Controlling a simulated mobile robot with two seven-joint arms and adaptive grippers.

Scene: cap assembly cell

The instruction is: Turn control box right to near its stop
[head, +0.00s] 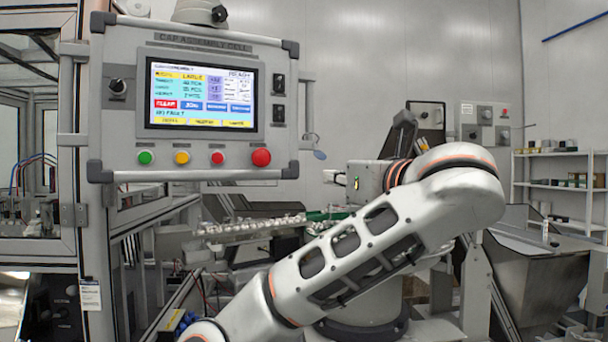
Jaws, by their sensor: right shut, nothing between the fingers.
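The control box (122,130) hangs at the upper left of the head view. It is a grey panel labelled CAP ASSEMBLY CELL, with a lit screen (201,95), a row of buttons under it and a red mushroom button (261,157). Its face is turned mostly toward me. A rail runs along its lower edge. My right gripper (329,178) points left, to the right of the box's lower right corner, with a gap between them in the picture. It is shut and empty. My right arm crosses the lower middle and hides part of the machine behind. My left gripper is out of view.
A machine frame with glass doors (75,170) stands at the left, beside the box. A feeder track with small light parts (250,227) lies below and behind it. A metal hopper (545,275) and shelves (560,153) stand at the right.

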